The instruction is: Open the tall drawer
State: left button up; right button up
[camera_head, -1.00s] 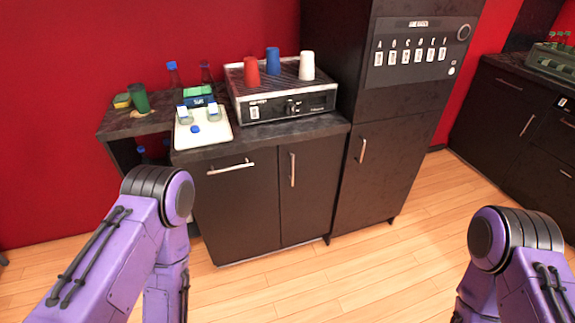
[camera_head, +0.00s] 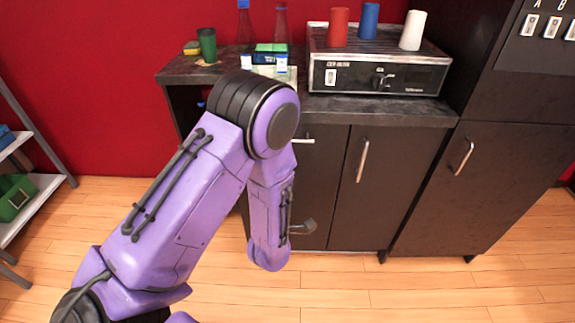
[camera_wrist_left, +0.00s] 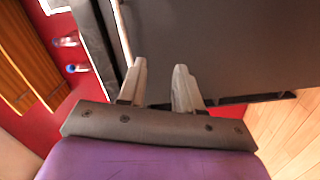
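The lower cabinet has a tall dark front with a horizontal handle (camera_head: 300,140) near its top. My left arm covers most of this front in the head view, so which front is the tall drawer is not fully clear. My left gripper (camera_wrist_left: 160,66) shows in the left wrist view with its two grey fingers apart and nothing between them. A dark panel (camera_wrist_left: 225,50) lies in front of the fingers; I cannot tell whether they touch it. In the head view the left gripper is mostly hidden behind my forearm. My right gripper is out of view.
A door with a vertical handle (camera_head: 362,160) stands beside the drawer front. A tall cabinet (camera_head: 490,190) is to the right. The black machine (camera_head: 350,78) on the counter carries red, blue and white cups. A shelf (camera_head: 35,195) stands left. Floor in front is clear.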

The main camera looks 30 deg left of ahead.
pick_arm(q)
jog(key=w+a+r+n, duration=0.1)
jog(key=w+a+r, duration=0.1)
jog(key=w, duration=0.1)
jog(key=w+a+r+n+t+y, duration=0.1)
jog(key=w+a+r, duration=0.1)
jog(key=w, duration=0.2)
jog(key=w+a+r+n+y, duration=0.1)
jog(key=w+r+n, duration=0.1)
jog(key=w, duration=0.2)
jog(key=shift+w+a, duration=0.1)
jog(key=shift+a, duration=0.3)
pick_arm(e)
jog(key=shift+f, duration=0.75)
pick_arm(q)
grip_shut()
